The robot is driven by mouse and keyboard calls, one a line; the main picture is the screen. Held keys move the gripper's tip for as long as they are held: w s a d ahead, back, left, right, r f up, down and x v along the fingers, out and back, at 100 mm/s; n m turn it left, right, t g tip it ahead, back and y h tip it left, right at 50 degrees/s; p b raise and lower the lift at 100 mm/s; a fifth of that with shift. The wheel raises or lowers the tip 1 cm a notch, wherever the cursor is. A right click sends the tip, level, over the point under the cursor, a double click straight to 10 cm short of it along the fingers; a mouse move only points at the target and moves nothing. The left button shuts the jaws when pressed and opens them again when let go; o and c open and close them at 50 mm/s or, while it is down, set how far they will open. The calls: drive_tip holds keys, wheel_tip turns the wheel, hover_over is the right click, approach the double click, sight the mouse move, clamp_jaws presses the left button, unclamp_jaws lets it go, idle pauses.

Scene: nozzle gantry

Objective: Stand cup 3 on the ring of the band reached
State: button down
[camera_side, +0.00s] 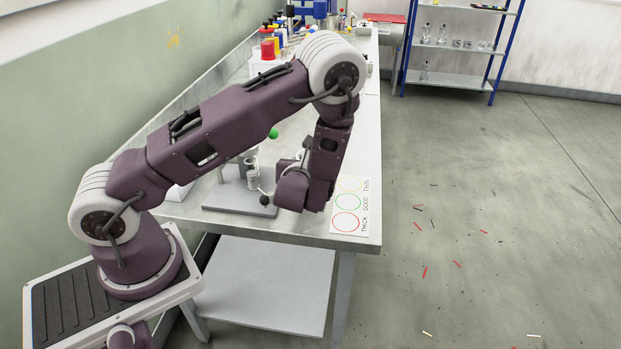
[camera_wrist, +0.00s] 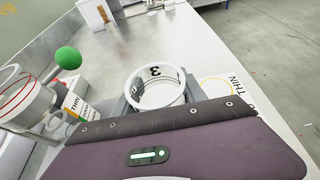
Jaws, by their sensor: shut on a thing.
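Cup 3 (camera_wrist: 154,72) is a white round cup with a black 3 on its wall. In the wrist view it sits between the grey fingers of my gripper (camera_wrist: 158,92), which is shut on it. A white card (camera_side: 349,206) at the table's front right bears a yellow ring marked THIN, a green ring marked GOOD and a red ring marked THICK. The rings look bare in the side view. Part of the yellow ring (camera_wrist: 217,82) shows right of the cup in the wrist view.
A stand with a grey base plate (camera_side: 238,199) and a green ball (camera_wrist: 68,58) is left of my gripper. A white vessel with red lines (camera_wrist: 22,98) and a labelled block (camera_wrist: 76,104) are there too.

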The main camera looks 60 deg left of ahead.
wheel_tip(320, 180, up, 4)
hover_over(349, 195)
wheel_tip(349, 195, down, 9)
drive_tip(key=shift+a+f, duration=0.1)
drive_tip(key=shift+f, duration=0.05)
drive_tip(key=c, duration=0.7)
unclamp_jaws()
drive_tip(key=shift+f, duration=0.15)
drive_tip(key=shift+o, duration=0.2)
